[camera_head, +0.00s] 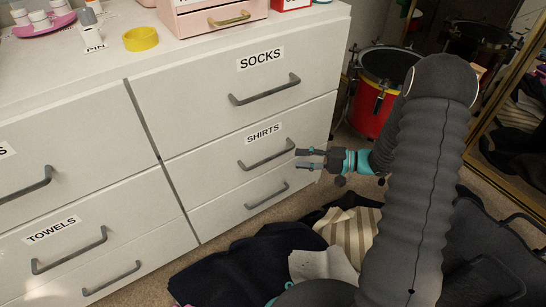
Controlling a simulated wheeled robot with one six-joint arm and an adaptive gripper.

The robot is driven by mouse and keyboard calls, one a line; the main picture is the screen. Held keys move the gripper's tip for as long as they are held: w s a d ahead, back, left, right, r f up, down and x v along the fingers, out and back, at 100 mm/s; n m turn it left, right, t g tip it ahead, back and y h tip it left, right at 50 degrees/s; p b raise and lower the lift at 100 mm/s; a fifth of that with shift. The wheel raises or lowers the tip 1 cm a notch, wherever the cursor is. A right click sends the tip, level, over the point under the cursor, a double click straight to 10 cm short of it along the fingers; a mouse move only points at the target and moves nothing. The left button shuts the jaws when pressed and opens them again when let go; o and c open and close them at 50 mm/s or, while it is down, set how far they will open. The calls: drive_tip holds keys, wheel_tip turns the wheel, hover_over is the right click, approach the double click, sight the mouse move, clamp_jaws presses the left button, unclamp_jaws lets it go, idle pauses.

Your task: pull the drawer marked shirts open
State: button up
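The shirts drawer (215,165) is the middle drawer in the right column of a white dresser. Its black-on-white label reads SHIRTS (263,132), and its dark bar handle (266,158) slants up to the right. The drawer front looks flush with its neighbours, so it is shut. My gripper (299,159) is just right of the handle's right end, pointing left. Its two dark fingers are apart with a gap between them, and nothing shows in it. I cannot tell whether a fingertip touches the handle.
The socks drawer (200,95) is above, and an unlabelled drawer (220,212) is below. The towels drawer (110,215) is lower left. Dark clothes (240,265) and a striped cloth (348,232) lie on the floor in front. A red drum (372,112) stands right of the dresser.

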sight(273, 157)
drive_tip(key=x, duration=0.9)
drive_tip(key=shift+w+a, duration=0.15)
drive_tip(key=shift+a, duration=0.2)
clamp_jaws()
